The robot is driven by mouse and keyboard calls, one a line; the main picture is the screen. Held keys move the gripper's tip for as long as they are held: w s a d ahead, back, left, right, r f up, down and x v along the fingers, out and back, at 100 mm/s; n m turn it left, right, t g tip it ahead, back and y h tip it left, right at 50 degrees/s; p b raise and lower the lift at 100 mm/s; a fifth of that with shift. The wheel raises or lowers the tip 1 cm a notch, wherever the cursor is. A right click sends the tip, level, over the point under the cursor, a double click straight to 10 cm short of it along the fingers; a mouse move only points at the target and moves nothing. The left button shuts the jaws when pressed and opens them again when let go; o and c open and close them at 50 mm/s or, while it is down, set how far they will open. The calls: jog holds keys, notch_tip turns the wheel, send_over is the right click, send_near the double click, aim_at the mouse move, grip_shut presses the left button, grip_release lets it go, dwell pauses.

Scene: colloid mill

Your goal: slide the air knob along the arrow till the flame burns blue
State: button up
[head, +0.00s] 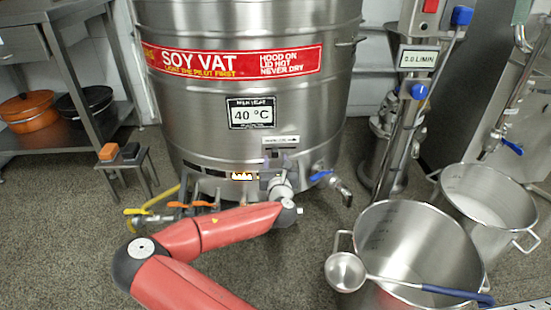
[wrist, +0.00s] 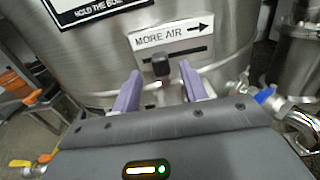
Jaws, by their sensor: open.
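The dark air knob (wrist: 161,66) sits left of the middle of a black slot (wrist: 190,51) on the vat's front. A white label (wrist: 172,36) above it reads MORE AIR, with an arrow pointing right. My gripper (wrist: 159,72) is open, its two purple fingers pointing at the vat on either side of the knob; I cannot tell whether they touch it. In the head view the knob is hardly visible near my gripper (head: 276,165). The flame (head: 242,176) shows yellowish-white in a dark opening low on the steel soy vat (head: 200,110).
A panel (head: 252,113) on the vat reads 40 °C. Orange-handled valves (head: 190,204) are at lower left, and a blue-handled tap (head: 322,175) is right of my gripper. Large steel pots (head: 415,240) and a ladle (head: 346,272) stand at right.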

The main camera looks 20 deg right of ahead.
aim_at(275, 153)
jog(key=shift+x, duration=1.4)
grip_shut()
jog(key=shift+d, duration=0.1)
